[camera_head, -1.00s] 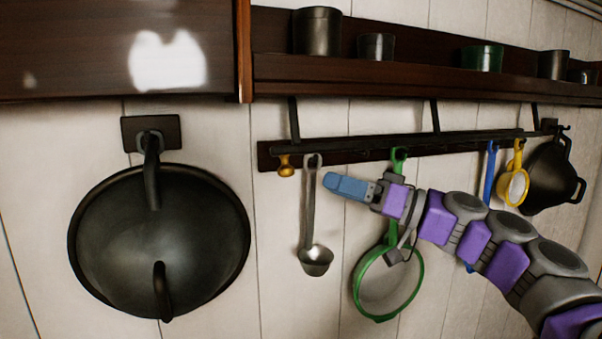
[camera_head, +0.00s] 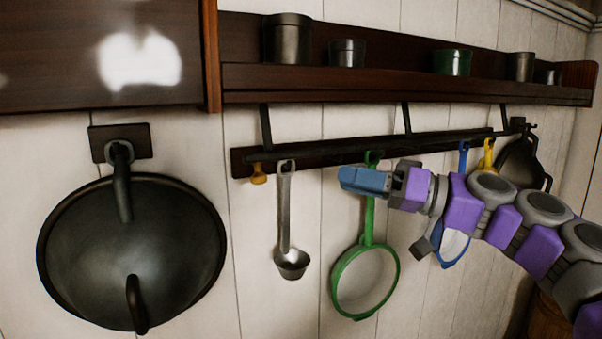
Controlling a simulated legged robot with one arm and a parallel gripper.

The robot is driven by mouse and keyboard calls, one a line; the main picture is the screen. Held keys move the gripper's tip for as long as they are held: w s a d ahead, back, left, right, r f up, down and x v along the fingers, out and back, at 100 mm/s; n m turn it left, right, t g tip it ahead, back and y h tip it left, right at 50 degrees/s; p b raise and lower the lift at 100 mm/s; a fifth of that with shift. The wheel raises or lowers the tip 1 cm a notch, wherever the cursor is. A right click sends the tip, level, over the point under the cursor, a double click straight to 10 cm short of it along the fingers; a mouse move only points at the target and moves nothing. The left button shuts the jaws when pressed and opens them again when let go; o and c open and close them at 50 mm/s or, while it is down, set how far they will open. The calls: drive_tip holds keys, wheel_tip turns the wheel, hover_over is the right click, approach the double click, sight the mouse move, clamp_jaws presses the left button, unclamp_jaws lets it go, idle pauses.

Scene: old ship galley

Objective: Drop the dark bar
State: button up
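A long dark bar (camera_head: 445,137) runs along the wall below the shelf, with several utensils hanging along it. Dark brackets show above it, and a dark wooden strip (camera_head: 242,163) lies behind it. My gripper (camera_head: 362,180) has blue fingers pointing left. In the picture it is just below the bar, across the handle of a green-rimmed strainer (camera_head: 338,287). I cannot tell whether it touches that handle. The fingers are seen from the side and look close together, so any gap is hidden. Nothing is visibly held.
A metal ladle (camera_head: 292,262) hangs left of my gripper. Blue (camera_head: 455,245) and yellow (camera_head: 489,157) utensils hang to the right, partly behind my arm. Pots stand on the shelf (camera_head: 400,85).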

drive_tip(key=s+r+m, duration=0.1)
drive_tip(key=r, duration=0.1)
drive_tip(key=s+r+m+h+p, duration=0.1)
drive_tip(key=r, duration=0.2)
drive_tip(key=s+r+m+t+h+p, duration=0.1)
drive_tip(key=s+r, duration=0.1)
drive_tip(key=shift+d+r, duration=0.25)
drive_tip(key=shift+c, duration=1.4)
drive_tip(key=s+r+m+h, duration=0.1)
drive_tip(key=s+a+r+m+h+p, duration=0.1)
drive_tip(key=m, duration=0.1)
drive_tip(key=s+r+m+t+h+p, duration=0.1)
drive_tip(key=r, duration=0.1)
drive_tip(key=shift+a, duration=0.3)
clamp_jaws()
drive_tip(key=m+h+p, duration=0.5)
drive_tip(key=m+h, duration=0.3)
drive_tip(key=m, duration=0.4)
approach(265, 177)
drive_tip(key=b+x, duration=0.1)
drive_tip(key=x, duration=0.1)
drive_tip(key=b+x, duration=0.1)
drive_tip(key=x, duration=0.2)
drive_tip(key=shift+s+d+f, duration=0.1)
drive_tip(key=shift+s+f, duration=0.1)
drive_tip(key=shift+f, duration=0.15)
drive_tip(key=shift+w+a+f, duration=0.2)
drive_tip(key=shift+w+a, duration=0.3)
drive_tip(key=shift+w, duration=0.1)
